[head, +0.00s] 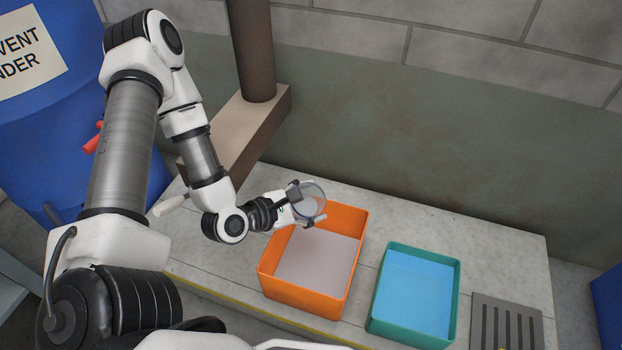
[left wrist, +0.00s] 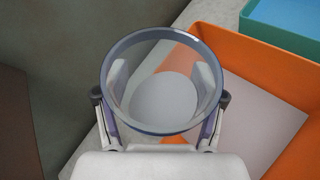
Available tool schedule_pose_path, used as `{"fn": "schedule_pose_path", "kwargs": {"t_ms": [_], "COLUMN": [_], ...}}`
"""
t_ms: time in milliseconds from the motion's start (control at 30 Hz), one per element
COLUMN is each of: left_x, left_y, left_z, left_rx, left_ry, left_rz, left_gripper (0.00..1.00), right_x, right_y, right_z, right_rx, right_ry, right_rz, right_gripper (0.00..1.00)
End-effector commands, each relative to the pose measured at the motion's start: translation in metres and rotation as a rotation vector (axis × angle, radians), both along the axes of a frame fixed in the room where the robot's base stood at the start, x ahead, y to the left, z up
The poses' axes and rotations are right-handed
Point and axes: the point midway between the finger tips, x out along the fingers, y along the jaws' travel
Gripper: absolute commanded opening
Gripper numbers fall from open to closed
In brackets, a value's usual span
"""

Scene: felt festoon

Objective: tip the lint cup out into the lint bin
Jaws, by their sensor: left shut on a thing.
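My left gripper (head: 307,206) is shut on a clear cup with a blue-grey rim (head: 322,194), the lint cup. It holds the cup above the back left part of the orange bin (head: 274,263), apart from it. In the left wrist view the cup's round rim (left wrist: 107,90) sits between the two fingers, and a pale round patch shows inside; I cannot tell whether it is lint or the cup's base. The orange bin has a flat pale grey-mauve inside. No label shows which bin is for lint. My right gripper is not in view.
A teal bin (head: 374,309) with a light blue inside stands right of the orange one. A dark slotted grate (head: 507,322) lies farther right on the grey ledge (head: 500,250). A brown post (head: 252,50) and a blue drum (head: 40,130) stand at left. A wall rises behind.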

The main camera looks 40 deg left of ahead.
Motion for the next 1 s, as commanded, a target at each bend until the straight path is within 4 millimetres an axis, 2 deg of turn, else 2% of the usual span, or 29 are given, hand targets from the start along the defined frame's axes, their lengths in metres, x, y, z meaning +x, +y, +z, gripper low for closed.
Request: {"fn": "schedule_pose_path", "kwargs": {"t_ms": [167,467,700,1000], "left_x": [0.0009,0.0011,0.0017,0.0022], "left_y": [0.0018,0.0023,0.0044,0.0051], "left_z": [-0.0004,0.0002,-0.0011,-0.0016], "left_rx": [0.083,0.099,0.275,0.298], "left_ry": [-0.032,-0.038,-0.102,-0.112], "left_rz": [-0.001,-0.001,-0.003,-0.001], "left_gripper": [0.22,0.22,0.22,0.22], "right_x": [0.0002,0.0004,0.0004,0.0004], "right_y": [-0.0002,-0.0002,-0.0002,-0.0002], "right_z": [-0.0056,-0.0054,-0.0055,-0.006], "right_rx": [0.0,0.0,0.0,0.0], "right_ry": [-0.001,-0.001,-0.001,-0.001], "right_rz": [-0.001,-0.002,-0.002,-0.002], "right_gripper": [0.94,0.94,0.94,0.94]}}
